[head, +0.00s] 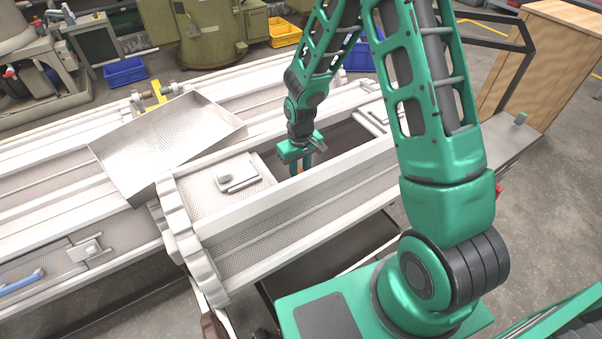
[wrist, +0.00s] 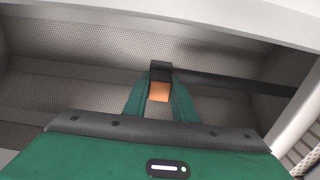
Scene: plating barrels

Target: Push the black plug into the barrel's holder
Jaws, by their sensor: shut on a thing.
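My gripper (head: 298,163) reaches down through the opening of the pale barrel (head: 300,195) in the head view. In the wrist view its two green fingers (wrist: 160,88) are shut on a small block, the black plug (wrist: 160,70), which has an orange part facing the camera. A dark rod or cable runs from beside the plug to the right; whether it is joined to the plug I cannot tell. The plug is inside the barrel, near a perforated wall (wrist: 90,45). I cannot make out the holder, or whether the plug touches it.
The barrel's long pale rails lie close on both sides of my gripper. A perforated metal tray (head: 165,140) rests at the left, and a closed panel with a latch (head: 237,178) is beside the opening. A wooden crate (head: 550,60) stands at the right back.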

